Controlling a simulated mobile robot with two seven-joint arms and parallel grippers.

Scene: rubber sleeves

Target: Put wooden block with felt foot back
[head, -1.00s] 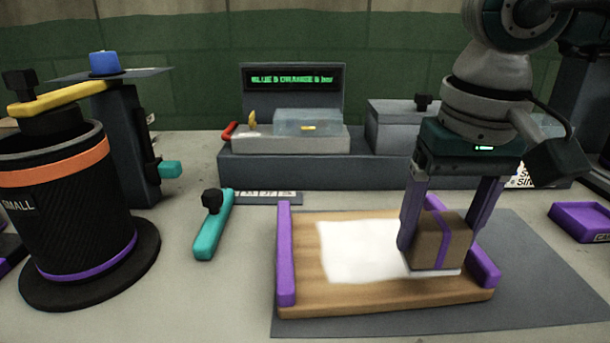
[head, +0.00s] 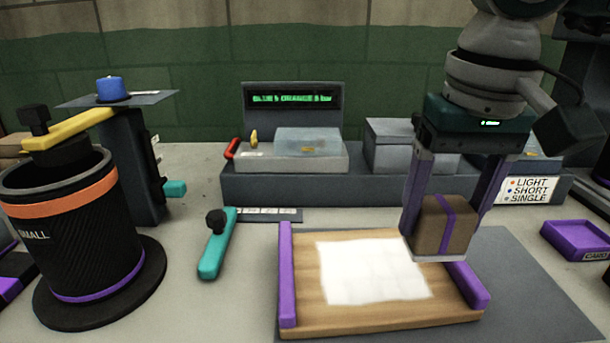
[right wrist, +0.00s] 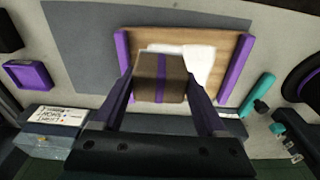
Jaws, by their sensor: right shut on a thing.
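The wooden block with felt foot (head: 443,226) is brown with a purple stripe and a pale layer under it. My right gripper (head: 443,215) is shut on it and holds it above the right part of a wooden board (head: 365,322) with purple side rails. A white sheet (head: 370,270) lies flat on the board. In the right wrist view the block (right wrist: 150,75) sits between the fingers of my right gripper (right wrist: 160,90), over the board (right wrist: 217,60). My left gripper is not in view.
A black cylinder marked SMALL (head: 75,225) stands at left, with a teal handle (head: 216,245) beside the board. A grey console (head: 300,187) runs along the back. A purple tray (head: 577,240) lies at far right. Grey mat (head: 540,285) is bare right of the board.

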